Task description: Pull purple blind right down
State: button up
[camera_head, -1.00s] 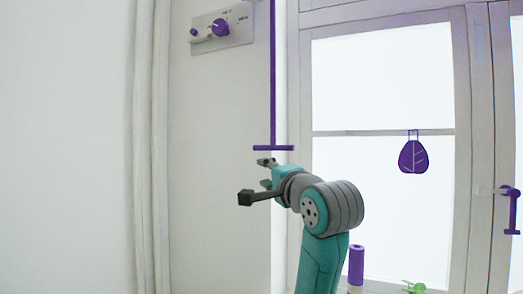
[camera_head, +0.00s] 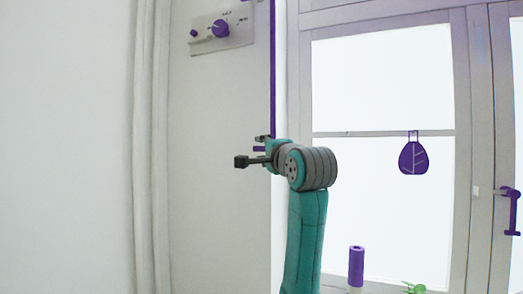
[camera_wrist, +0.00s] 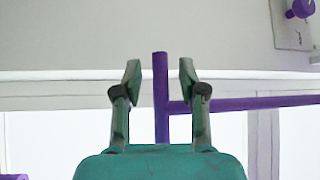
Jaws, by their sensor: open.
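The purple blind's pull is a long thin vertical rod (camera_head: 272,70) with a short crossbar handle (camera_head: 258,149) at its lower end. My gripper (camera_head: 263,143) is open at the handle and hides much of it in the head view. In the wrist view the crossbar (camera_wrist: 160,80) lies between the two open fingers of my gripper (camera_wrist: 160,75), with visible space on both sides. The rod (camera_wrist: 260,102) runs off to the right there, past the right finger. Contact is not visible. No purple blind cloth shows.
A wall panel with purple knobs (camera_head: 221,28) is at upper left. A purple cylinder (camera_head: 356,265) and a green object (camera_head: 414,288) stand low down.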

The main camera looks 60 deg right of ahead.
jog(key=shift+w+d, duration=0.35)
jog(key=shift+w, duration=0.15)
grip_shut()
